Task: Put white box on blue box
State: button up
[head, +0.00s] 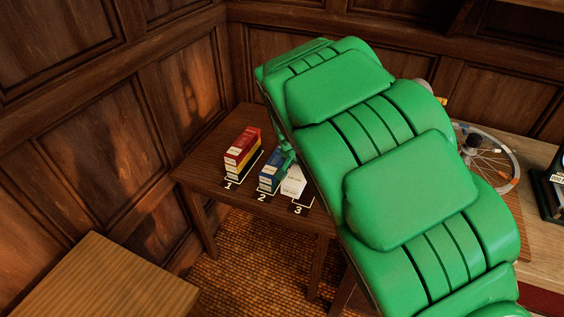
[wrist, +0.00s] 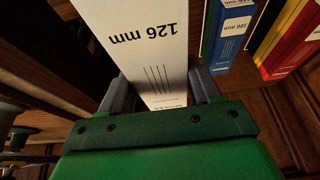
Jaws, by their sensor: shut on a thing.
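The white box (head: 294,182) is near mark 3 on the dark wooden table in the head view. In the wrist view the white box (wrist: 145,35), printed "126 mm", sits between both fingers of my gripper (wrist: 162,88), which is shut on it. I cannot tell whether it touches the table. The blue box (head: 269,172) stands at mark 2, just left of the white box. The blue box also shows at the upper right of the wrist view (wrist: 232,38). My gripper (head: 287,160) is partly hidden by my green arm in the head view.
Red (head: 244,135) and yellow (head: 238,158) boxes are together at mark 1, left of the blue box. My arm hides much of the table (head: 215,130). A spoked wheel (head: 490,165) is at the right. A lower wooden surface (head: 95,280) is at front left.

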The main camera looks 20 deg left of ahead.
jog(key=a+r, duration=0.4)
jog(key=a, duration=0.1)
send_over(277, 159)
jog(key=s, duration=0.1)
jog(key=f, duration=0.8)
jog(key=shift+d+f, duration=0.15)
jog(key=shift+d, duration=0.05)
jog(key=shift+w+a+f, duration=0.25)
jog(key=shift+w+f, duration=0.2)
jog(key=shift+f, duration=1.65)
jog(key=shift+f, duration=0.1)
jog(key=o, duration=1.2)
